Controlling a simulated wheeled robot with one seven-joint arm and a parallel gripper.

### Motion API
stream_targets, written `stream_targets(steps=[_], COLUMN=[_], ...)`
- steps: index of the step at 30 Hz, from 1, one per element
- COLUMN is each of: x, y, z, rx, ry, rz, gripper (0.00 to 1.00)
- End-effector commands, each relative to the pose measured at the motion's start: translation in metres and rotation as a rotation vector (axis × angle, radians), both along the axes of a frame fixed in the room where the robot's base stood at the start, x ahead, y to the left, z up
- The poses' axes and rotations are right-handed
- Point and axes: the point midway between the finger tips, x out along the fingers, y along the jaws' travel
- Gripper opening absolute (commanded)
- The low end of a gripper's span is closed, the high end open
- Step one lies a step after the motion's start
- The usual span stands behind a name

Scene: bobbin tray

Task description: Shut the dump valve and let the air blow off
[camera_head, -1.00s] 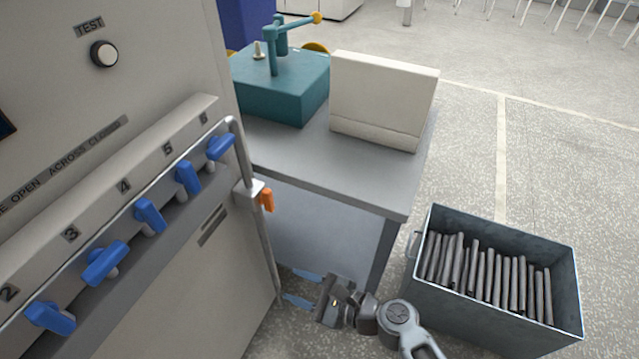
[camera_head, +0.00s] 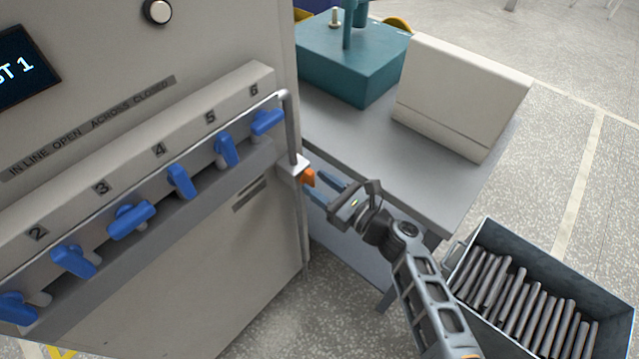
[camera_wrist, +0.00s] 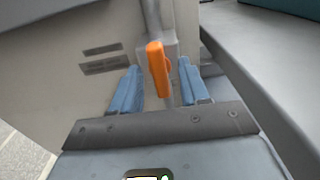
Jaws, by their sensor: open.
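The dump valve has an orange handle (camera_head: 308,178) on a pale block on the pipe (camera_head: 292,130) at the right edge of the cabinet. In the wrist view the orange handle (camera_wrist: 158,68) stands nearly upright, in line with the pipe and tilted slightly. My gripper (camera_head: 321,184) is open, its blue fingers close to the handle. In the wrist view my gripper (camera_wrist: 160,90) has one finger on each side of the handle, with a visible gap on the left. Whether the right finger touches the handle I cannot tell.
A row of blue valve levers (camera_head: 130,219) lines the cabinet front. A grey bench (camera_head: 440,165) with a teal fixture (camera_head: 355,65) and a cream box (camera_head: 460,95) stands close right. A metal bin of dark rods (camera_head: 590,285) sits on the floor at lower right.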

Motion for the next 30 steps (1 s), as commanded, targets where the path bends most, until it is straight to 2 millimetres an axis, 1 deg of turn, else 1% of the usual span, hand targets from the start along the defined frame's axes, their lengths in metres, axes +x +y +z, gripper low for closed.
stream_targets(steps=[3, 10, 24, 30], x=[0.002, 0.0023, 0.0022, 0.0022], y=[0.004, 0.0042, 0.004, 0.004], z=[-0.0008, -0.0006, -0.0005, -0.0006], rx=[-0.002, -0.001, -0.001, -0.002], ry=[0.001, 0.001, 0.0, -0.001], rz=[0.001, 0.001, 0.001, 0.001], gripper=[0.45, 0.45, 0.0, 0.0])
